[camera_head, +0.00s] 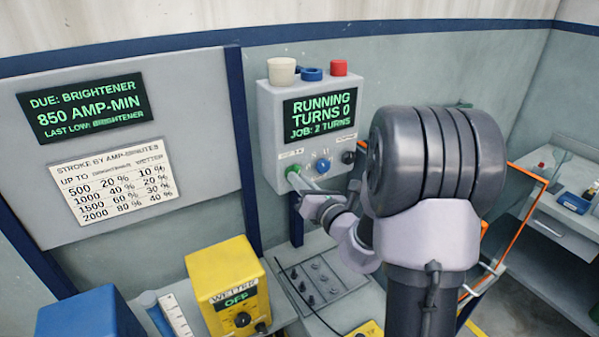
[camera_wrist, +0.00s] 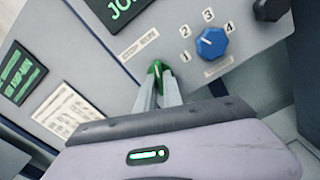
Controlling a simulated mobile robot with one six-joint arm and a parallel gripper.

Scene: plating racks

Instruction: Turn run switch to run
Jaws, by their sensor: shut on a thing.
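The run switch is a small green knob (camera_head: 293,171) at the lower left of the grey control box (camera_head: 270,120). In the wrist view the green knob (camera_wrist: 155,68) shows between my fingertips. My gripper (camera_head: 300,180) is shut on it; the two pale fingers (camera_wrist: 159,88) are on either side of it. The fingers hide much of the knob, so its pointing direction is hard to read. The box's display (camera_head: 320,113) reads "RUNNING", "TURNS 0" and a "JOB" line in green.
A blue dial (camera_wrist: 212,42) with numbers 1 to 4 sits right of the switch, with a black knob (camera_head: 348,157) beyond. White, blue and red items top the box. A yellow "WETTER" box (camera_head: 225,270), reading OFF, and a blue box (camera_head: 88,315) stand below left.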

